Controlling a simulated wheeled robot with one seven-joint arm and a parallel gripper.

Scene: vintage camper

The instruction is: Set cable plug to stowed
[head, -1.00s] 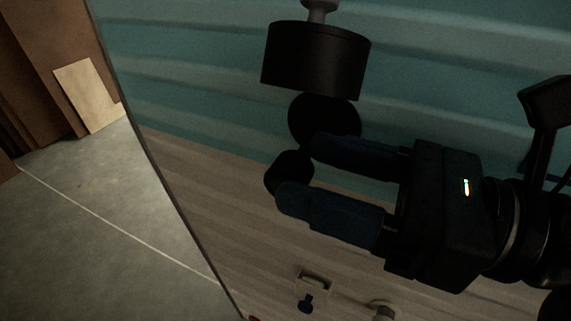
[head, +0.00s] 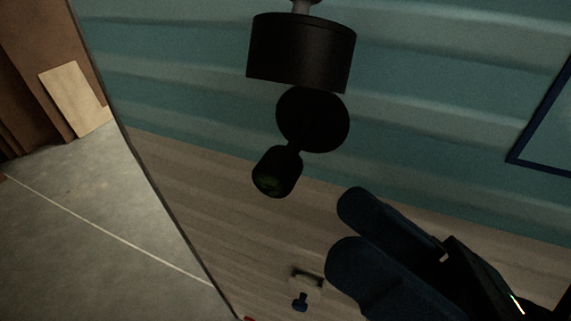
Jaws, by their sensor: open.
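A short black cylinder (head: 277,172), which looks like the cable plug, sits at the end of a thin neck on a black round disc (head: 313,118) against the camper wall. Its lower end shows a faint green tint. A larger black drum (head: 301,52) is above the disc, on a light stem; whether the disc and drum are joined I cannot tell. My gripper (head: 348,232) is open and empty, with two dark blue fingers apart. It is to the lower right of the cylinder, clear of it in the picture.
The camper wall (head: 430,120) is teal ribbed above and brown below. A small pale fixture (head: 306,279) with a blue knob is low on the wall. A blue-framed panel (head: 545,125) is at right. Concrete floor (head: 90,215) lies left, with a light board (head: 75,100) behind.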

